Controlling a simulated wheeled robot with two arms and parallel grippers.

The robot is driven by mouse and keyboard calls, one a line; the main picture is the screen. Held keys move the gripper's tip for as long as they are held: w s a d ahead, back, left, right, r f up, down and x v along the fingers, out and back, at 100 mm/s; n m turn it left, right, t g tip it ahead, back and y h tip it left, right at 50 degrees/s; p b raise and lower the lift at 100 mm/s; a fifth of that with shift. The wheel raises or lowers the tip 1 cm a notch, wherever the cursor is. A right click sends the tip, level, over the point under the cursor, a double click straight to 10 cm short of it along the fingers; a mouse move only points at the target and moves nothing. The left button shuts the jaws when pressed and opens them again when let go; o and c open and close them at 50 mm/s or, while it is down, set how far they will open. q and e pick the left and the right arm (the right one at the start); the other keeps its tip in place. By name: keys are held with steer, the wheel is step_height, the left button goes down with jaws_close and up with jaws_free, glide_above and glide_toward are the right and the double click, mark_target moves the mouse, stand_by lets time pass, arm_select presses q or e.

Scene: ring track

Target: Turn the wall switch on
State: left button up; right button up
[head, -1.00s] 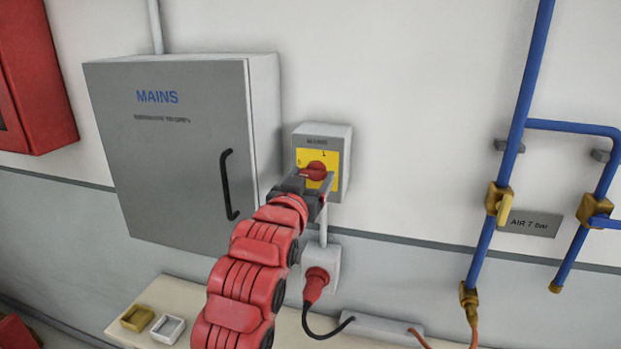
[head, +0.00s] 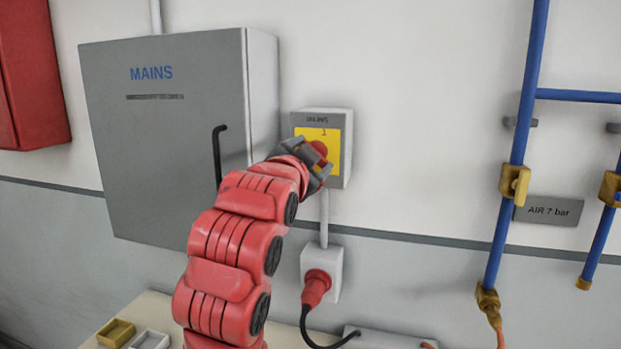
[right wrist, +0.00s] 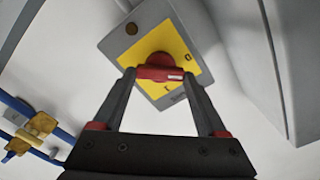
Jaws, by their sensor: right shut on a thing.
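The wall switch is a grey box (head: 346,128) labelled MAINS, with a yellow plate (head: 332,136) and a red rotary knob (head: 320,148). My right gripper (head: 318,160) is at the knob and covers its lower left part in the head view. In the right wrist view, the gripper (right wrist: 160,77) has its two fingers at either end of the red knob handle (right wrist: 158,73), shut on it. The handle has a pale mark near one end. Marks I and O show on the yellow plate (right wrist: 150,46). My left gripper is not in view.
A grey MAINS cabinet (head: 160,175) with a black handle stands close left of the switch. A red plug (head: 317,285) sits in a socket below. Blue air pipes (head: 520,135) with brass valves are to the right. The wall between switch and pipes is clear.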

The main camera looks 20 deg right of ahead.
steer(key=shift+d+f+m+b, duration=0.15)
steer(key=shift+m+b, duration=0.85)
steer(key=shift+m, duration=1.45)
steer(key=shift+a+f+m+b, duration=0.15)
steer(key=shift+m+b, duration=0.8)
steer(key=shift+m, duration=1.5)
steer(key=shift+d, duration=0.1)
steer(key=o, duration=1.3)
steer(key=shift+r, duration=0.1)
steer(key=b+v, duration=0.1)
steer(key=v, duration=1.6)
steer(key=shift+s, duration=0.2)
